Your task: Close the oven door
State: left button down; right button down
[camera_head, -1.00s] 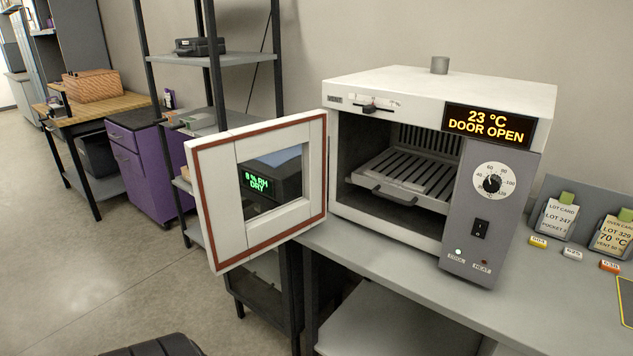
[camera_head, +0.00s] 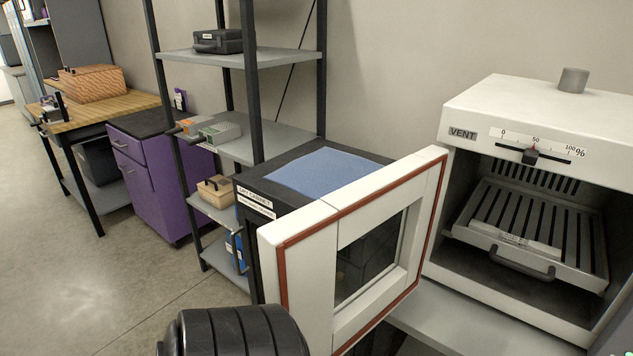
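The oven (camera_head: 541,110) is a white box at the right, cut off by the picture's right edge. Its door (camera_head: 298,256) is white with a red-brown seal and a window, and it stands wide open, swung out to the left of the oven. Inside the oven a slotted metal rack (camera_head: 520,232) with a front handle shows. A black ribbed, rounded part, likely of my own arm, is at the bottom edge, close in front of the door's lower left. Neither gripper's fingers show.
A black dry cabinet (camera_head: 262,205) with a blue mat on top stands behind the door. A dark shelf rack (camera_head: 255,60), a purple drawer cabinet (camera_head: 150,185) and a wooden-topped table (camera_head: 97,106) stand further left. The floor at the left is clear.

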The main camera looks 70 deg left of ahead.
aim_at(298, 251)
jog(key=k+j, duration=0.1)
jog(key=j, duration=0.65)
jog(key=k+j, duration=0.1)
jog(key=j, duration=0.65)
jog(key=k+j, duration=0.1)
jog(key=j, duration=0.65)
